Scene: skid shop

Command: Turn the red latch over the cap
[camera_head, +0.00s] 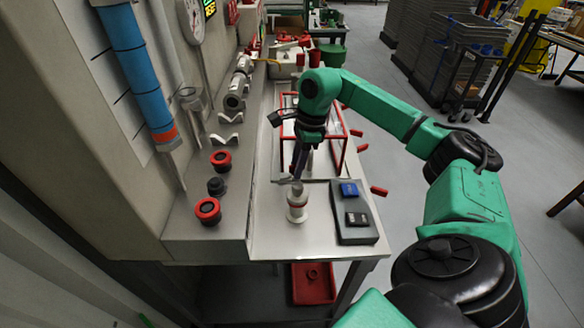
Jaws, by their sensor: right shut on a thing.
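My right gripper (297,178) points down at the top of a small white fitting (297,214) on the metal bench. The fingers cover much of the top, so the cap and the latch's exact angle cannot be made out. My left gripper is not in view.
A red-framed rack (345,150) stands behind. Red-and-black round fittings (208,211) sit on the ledge at left. A red tray (313,284) is below the bench.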

